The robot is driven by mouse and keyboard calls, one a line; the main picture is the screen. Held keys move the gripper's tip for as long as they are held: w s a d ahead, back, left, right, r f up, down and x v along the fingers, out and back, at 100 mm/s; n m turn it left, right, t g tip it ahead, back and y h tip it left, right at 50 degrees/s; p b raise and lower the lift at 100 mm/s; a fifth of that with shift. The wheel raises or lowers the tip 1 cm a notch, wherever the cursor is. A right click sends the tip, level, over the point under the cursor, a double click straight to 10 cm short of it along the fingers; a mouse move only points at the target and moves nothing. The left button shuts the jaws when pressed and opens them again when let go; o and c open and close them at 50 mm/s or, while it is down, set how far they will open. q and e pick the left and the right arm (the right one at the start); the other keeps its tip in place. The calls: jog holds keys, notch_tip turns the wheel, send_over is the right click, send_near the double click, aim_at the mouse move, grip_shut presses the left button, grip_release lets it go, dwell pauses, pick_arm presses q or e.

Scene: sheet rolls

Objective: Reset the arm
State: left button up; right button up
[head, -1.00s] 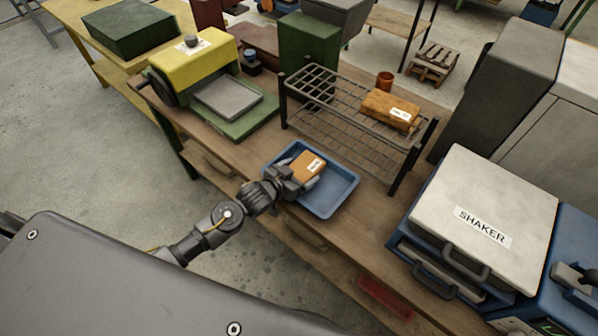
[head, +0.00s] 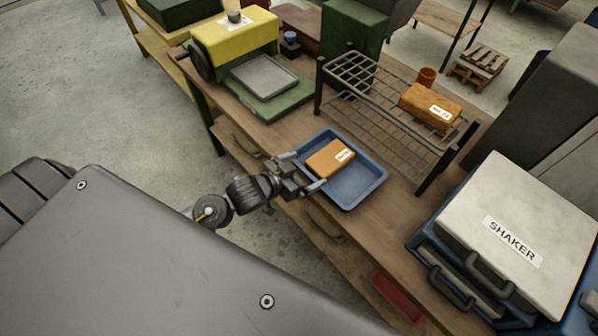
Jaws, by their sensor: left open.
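My left gripper (head: 303,176) is open at the left edge of a blue tray (head: 369,188) on the wooden bench. An orange-brown block with a white label (head: 330,158) lies in the tray, just beyond the fingertips. The fingers look apart from the block, with nothing held between them. My left arm reaches in from the lower left. My right gripper is not in view.
A wire rack (head: 377,116) behind the tray bears another labelled brown block (head: 430,105). Open floor (head: 100,110) lies to the left.

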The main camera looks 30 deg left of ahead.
pick_arm(q)
jog(key=shift+v, duration=1)
jog(key=s+a+f+n+g+y, duration=0.1)
jog(key=s+f+g+y, duration=0.15)
jog(key=s, duration=0.45)
jog(key=s+a+f+n+g+y, duration=0.1)
jog(key=s+g, duration=0.2)
jog(key=s, duration=0.3)
jog(key=s+a+f+g+y, duration=0.1)
jog(key=s+a+f+g, duration=0.15)
jog(key=s, duration=0.45)
notch_tip(320, 180, down, 26)
jog(key=s+g, duration=0.2)
jog(key=s+a+f+g, duration=0.1)
jog(key=s+a+f, duration=0.1)
jog(key=s+f, duration=1.3)
jog(key=shift+s, duration=0.6)
